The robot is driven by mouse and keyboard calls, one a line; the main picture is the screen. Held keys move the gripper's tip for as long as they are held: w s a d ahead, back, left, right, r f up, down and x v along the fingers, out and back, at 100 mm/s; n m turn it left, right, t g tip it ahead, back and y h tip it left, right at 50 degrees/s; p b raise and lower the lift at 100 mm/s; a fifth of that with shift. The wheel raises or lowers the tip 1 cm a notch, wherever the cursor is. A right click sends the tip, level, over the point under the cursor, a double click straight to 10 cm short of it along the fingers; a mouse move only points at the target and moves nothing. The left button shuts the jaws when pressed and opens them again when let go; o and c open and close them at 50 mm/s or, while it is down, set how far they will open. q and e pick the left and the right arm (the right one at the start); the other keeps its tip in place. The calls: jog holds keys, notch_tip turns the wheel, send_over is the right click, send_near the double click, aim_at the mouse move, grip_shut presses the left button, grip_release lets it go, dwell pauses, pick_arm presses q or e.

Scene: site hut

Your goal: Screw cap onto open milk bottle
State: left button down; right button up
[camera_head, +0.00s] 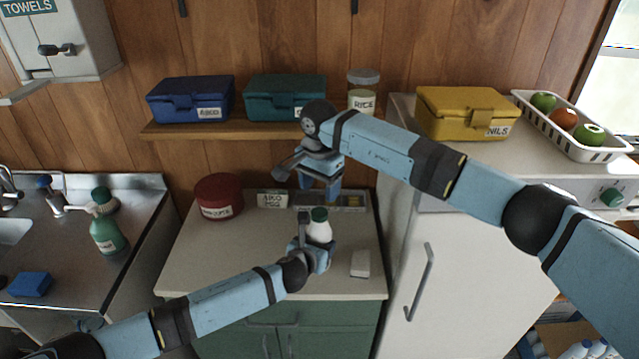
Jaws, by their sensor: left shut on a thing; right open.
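The white milk bottle (319,231) stands upright over the middle of the counter, with a dark green cap (320,214) on its top. I cannot tell how tightly the cap sits. My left gripper (317,248) is shut on the bottle from the front and hides its lower part. My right gripper (312,184) is open and empty, pointing down just above the cap and apart from it.
A red tin (219,196) and a small labelled box (272,199) stand at the back left of the counter (200,262). A white block (360,263) lies right of the bottle. A shelf (200,131) with boxes runs behind my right gripper. The counter's front left is clear.

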aim_at(320, 212)
jog(key=n, duration=0.1)
jog(key=r+n, duration=0.1)
jog(key=n, duration=0.1)
jog(key=shift+f, duration=0.1)
jog(key=shift+f, duration=4)
jog(key=c, duration=0.9)
jog(key=shift+c, duration=0.2)
